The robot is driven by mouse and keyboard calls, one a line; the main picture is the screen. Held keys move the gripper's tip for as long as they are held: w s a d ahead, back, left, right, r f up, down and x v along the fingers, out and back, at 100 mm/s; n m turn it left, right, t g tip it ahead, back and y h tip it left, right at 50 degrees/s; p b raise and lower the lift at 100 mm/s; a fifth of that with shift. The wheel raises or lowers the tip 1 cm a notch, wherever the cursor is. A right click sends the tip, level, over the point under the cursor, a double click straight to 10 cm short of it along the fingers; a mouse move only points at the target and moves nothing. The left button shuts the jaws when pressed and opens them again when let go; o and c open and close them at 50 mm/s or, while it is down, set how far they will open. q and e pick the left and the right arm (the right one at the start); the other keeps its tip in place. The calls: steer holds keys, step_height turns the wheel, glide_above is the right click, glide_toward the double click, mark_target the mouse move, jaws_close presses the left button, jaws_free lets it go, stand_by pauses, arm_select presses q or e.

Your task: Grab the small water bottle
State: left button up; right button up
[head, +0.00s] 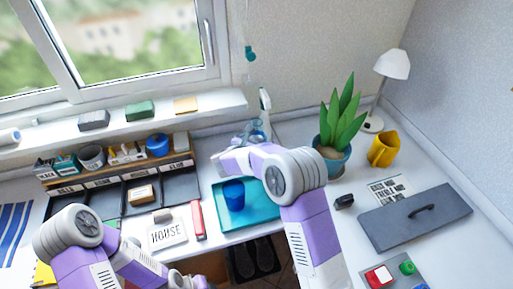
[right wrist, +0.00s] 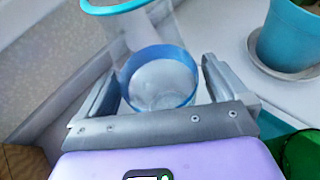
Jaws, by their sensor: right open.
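A clear bottle with a blue band (right wrist: 158,75) and a teal ring shows in the right wrist view, between the two fingers of my right gripper (right wrist: 162,88). The fingers are open on either side of it; I cannot tell if either touches it. In the head view my right gripper (head: 252,134) is at the back of the desk below the window wall, and it partly hides the clear bluish bottle (head: 258,137). My left arm reaches in low at the left, with its end at the bottom edge; its finger state is unclear.
A potted plant (head: 338,130) stands right of my right arm, with a yellow cup (head: 383,148) and white lamp (head: 393,64). A teal tray (head: 267,211) holds a blue cup (head: 234,194). A desk organizer (head: 118,178) stands left. A grey lid (head: 415,217) lies right.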

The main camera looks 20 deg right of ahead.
steer(key=c, duration=1.2)
steer(key=shift+r, duration=0.1)
steer(key=shift+c, duration=0.9)
